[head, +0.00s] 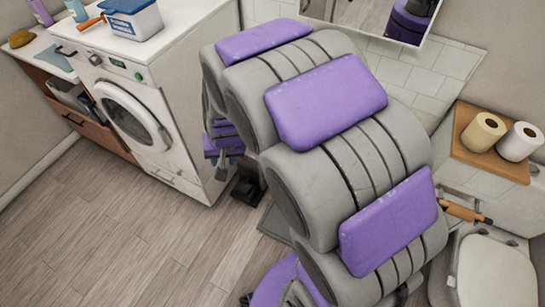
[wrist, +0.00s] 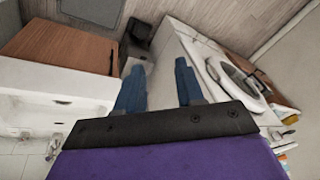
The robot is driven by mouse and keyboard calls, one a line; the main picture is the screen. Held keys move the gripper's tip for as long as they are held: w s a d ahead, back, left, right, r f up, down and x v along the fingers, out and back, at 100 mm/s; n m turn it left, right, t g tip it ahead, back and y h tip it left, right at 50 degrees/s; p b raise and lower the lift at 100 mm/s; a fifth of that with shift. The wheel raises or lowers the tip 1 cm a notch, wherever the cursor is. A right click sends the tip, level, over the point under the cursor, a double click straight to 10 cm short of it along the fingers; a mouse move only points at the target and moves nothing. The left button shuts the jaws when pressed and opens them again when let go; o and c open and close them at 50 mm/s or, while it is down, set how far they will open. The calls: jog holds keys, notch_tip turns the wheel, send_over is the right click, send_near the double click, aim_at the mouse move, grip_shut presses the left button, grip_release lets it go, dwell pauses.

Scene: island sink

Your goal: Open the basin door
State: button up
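In the wrist view, which looks tilted, a brown wooden door (wrist: 62,48) is at the left, beside a white basin (wrist: 50,103) with a tap (wrist: 55,142). The door looks closed. A thin dark bar, perhaps its handle, shows near its right edge. My gripper (wrist: 158,80) has its two blue fingers apart with nothing between them. It points at the gap between the door and the washing machine, to the right of the door. In the head view, my arm hides the basin and its door, and only part of my gripper (head: 226,160) shows past the arm.
A white washing machine (head: 150,130) stands left of my gripper in the head view. A small black bin (head: 250,186) is on the floor close by. A toilet (head: 495,270) and a shelf with paper rolls (head: 484,132) are at the right. The wooden floor (head: 110,225) at the left is clear.

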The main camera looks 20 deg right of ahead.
jog(key=w+d+f+m+t+h+b, duration=0.1)
jog(key=w+d+f+m+t+h, duration=0.15)
jog(key=w+f, duration=0.9)
jog(key=w+d+f+m+t+h+b, duration=0.1)
jog(key=w+f+m+t+h, duration=0.15)
jog(key=w+f, duration=0.9)
notch_tip(320, 180, down, 9)
jog(key=s+d+t+h, duration=0.2)
jog(key=s+d+f+t+h+b, duration=0.1)
jog(key=s+d+f+t+h, duration=0.45)
jog(key=s+f, duration=0.65)
jog(key=w+d+r+g+b, duration=0.1)
jog(key=w+d+g, duration=0.1)
jog(key=w+d, duration=1)
jog(key=shift+d+h, duration=0.35)
jog(key=shift+d, duration=0.25)
jog(key=shift+r, duration=0.1)
jog(key=shift+c, duration=0.2)
